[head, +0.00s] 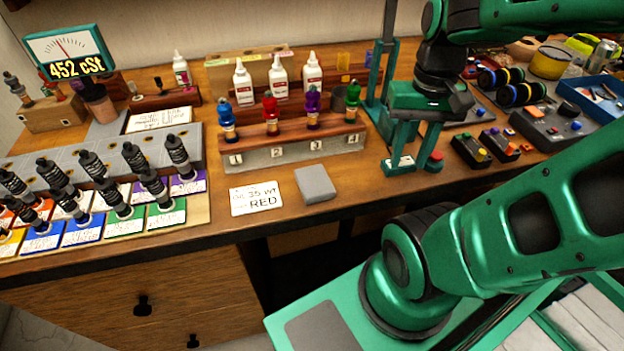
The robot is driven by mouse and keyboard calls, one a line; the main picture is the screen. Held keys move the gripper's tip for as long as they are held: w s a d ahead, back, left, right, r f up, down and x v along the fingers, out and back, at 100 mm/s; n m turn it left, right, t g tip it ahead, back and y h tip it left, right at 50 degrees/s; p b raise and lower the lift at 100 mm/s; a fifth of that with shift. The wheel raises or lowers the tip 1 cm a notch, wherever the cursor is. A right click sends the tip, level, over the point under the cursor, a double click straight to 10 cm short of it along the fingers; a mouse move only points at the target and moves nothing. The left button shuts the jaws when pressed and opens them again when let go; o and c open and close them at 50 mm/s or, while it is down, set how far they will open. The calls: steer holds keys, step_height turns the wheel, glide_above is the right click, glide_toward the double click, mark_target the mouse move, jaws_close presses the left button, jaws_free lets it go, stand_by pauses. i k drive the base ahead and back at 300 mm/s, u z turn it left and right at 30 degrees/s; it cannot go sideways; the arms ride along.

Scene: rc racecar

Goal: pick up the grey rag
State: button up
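The grey rag (315,184) is a small, flat, folded square. It lies on the wooden bench top near its front edge, just right of a white card that reads "35 WT RED". My gripper (411,166) is to the right of the rag and points down, with its two green fingers spread apart. Nothing shows between the fingers. The fingertips are apart from the rag. How high they are above the bench is hard to tell.
A numbered wooden stand (290,148) with coloured-cap shocks is behind the rag. The white card (257,198) is on its left. Black boxes with coloured buttons (471,150) are right of my gripper. A rack of black shocks (100,190) fills the left side.

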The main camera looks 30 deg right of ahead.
mark_target(315, 185)
steer(key=k, duration=0.5)
steer(key=z, duration=1.35)
steer(key=k, duration=1.2)
steer(key=u, duration=0.9)
steer(key=i, duration=1)
steer(key=z, duration=0.05)
